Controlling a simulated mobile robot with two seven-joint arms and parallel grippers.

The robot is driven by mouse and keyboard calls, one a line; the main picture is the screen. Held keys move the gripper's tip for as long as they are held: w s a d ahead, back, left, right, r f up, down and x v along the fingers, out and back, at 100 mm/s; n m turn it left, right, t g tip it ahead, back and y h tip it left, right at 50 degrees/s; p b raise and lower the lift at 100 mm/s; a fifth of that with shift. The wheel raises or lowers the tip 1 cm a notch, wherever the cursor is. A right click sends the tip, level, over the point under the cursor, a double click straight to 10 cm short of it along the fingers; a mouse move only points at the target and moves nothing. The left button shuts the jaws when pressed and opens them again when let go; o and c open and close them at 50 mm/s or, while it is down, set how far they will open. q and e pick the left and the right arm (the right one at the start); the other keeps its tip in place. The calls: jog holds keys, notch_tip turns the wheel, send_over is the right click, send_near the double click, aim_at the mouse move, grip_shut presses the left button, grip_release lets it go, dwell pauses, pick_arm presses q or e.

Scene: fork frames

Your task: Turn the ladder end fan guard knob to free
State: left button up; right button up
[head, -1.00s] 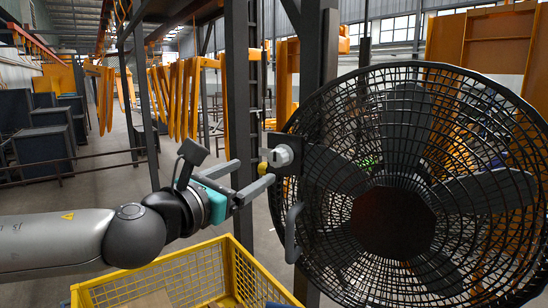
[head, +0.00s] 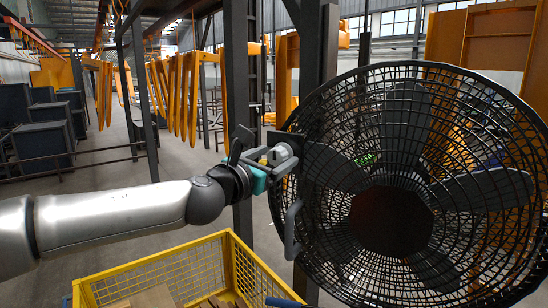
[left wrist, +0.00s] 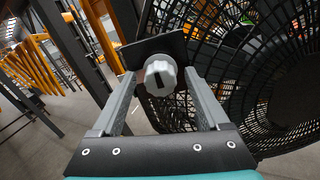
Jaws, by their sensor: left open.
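The fan guard knob (head: 280,155) is a light grey knob at the left edge of the large black fan guard (head: 400,80). In the left wrist view the knob (left wrist: 160,75) shows a dark slot on its face, slightly tilted from upright, with a dark plate behind it. My left gripper (head: 278,160) is at the knob, its fingers open. In the left wrist view the gripper (left wrist: 163,88) has one finger on each side of the knob, with gaps visible. Contact cannot be told in the head view. My right gripper is not in view.
A yellow mesh crate (head: 170,262) stands below my left arm. A grey curved handle (head: 293,230) is on the fan's left side below the knob. A dark upright post (head: 238,110) stands behind the gripper.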

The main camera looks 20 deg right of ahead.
pick_arm(q)
grip_shut()
dwell(0.8)
